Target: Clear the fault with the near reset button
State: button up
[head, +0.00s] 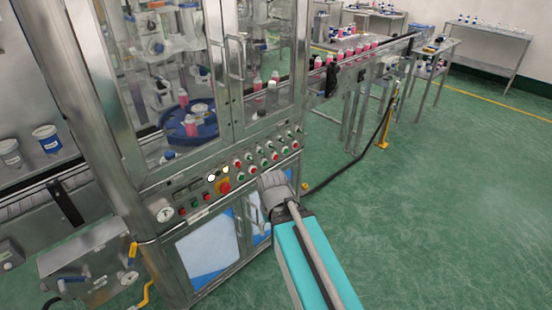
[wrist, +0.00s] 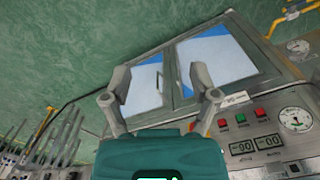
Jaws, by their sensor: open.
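I cannot read which button is the reset. A lower row of small buttons (head: 194,203) sits near the gauge. In the wrist view a red button (wrist: 260,113), a green button (wrist: 240,119) and another red button (wrist: 223,122) show at the right. My gripper (wrist: 160,72) is open and empty, its fingers apart, beside these buttons.
A round gauge (head: 165,214) sits at the panel's left end; it also shows in the wrist view (wrist: 296,119). Blue-and-white cabinet doors (head: 208,250) are below. Glass doors (head: 262,60) with handles are above.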

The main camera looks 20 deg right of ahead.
grip_shut()
dwell(1.3)
